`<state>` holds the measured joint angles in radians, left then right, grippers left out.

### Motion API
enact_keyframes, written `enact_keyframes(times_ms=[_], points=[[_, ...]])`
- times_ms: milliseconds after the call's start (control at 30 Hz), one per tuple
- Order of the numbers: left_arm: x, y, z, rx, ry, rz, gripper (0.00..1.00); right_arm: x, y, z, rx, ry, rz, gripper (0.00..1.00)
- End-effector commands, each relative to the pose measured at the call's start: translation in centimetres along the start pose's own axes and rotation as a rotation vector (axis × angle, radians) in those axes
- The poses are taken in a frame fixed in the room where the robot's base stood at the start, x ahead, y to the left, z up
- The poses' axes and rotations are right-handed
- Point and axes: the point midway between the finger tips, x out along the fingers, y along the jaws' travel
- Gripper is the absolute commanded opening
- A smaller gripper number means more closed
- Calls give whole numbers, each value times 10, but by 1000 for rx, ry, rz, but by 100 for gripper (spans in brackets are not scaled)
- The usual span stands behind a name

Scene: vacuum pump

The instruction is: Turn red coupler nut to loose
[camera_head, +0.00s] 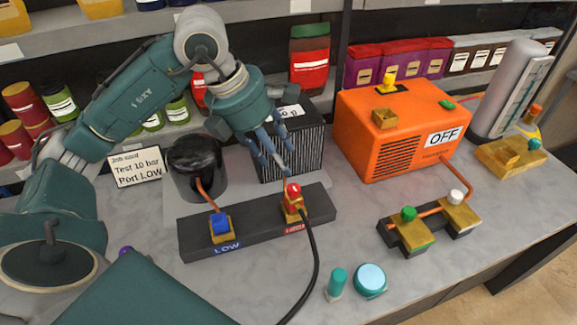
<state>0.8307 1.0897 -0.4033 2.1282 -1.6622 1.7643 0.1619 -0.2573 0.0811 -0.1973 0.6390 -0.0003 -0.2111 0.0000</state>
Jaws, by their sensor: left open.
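The red coupler nut (293,190) sits on a brass fitting at the right end of the dark manifold block (262,222), with a black hose coming out of it. A red label is below it, too small to read surely. My left gripper (276,166) reaches down from above with its blue fingers apart. Its fingertips are just above and to the left of the red nut, and I cannot tell whether they touch it. A blue coupler (221,224) sits at the block's left end above the label LOW. My right gripper is not in view.
An orange pump box (400,130) marked OFF stands at the right. A small block with green and white knobs (408,213) lies before it. A black-lidded jar (196,165) and a job card (137,167) are at the left. A teal round cap (370,280) lies in front.

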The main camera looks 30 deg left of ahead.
Motion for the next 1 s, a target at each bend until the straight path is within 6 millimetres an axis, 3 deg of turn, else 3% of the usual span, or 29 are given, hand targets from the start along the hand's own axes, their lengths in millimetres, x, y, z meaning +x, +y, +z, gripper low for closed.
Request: enact_keyframes(times_ms=[167,300,433,567,800,1000], points=[[3,-9,-5,15,-9,7,42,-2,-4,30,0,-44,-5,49],[22,-10,-5,16,-6,3,42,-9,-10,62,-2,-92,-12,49],[47,-10,-5,16,-6,2,42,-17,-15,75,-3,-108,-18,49],[71,-9,-4,15,-6,3,42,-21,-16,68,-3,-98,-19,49],[100,-8,-3,16,-8,6,42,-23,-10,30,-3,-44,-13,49],[106,-8,-4,18,-9,9,42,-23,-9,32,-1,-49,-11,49]])
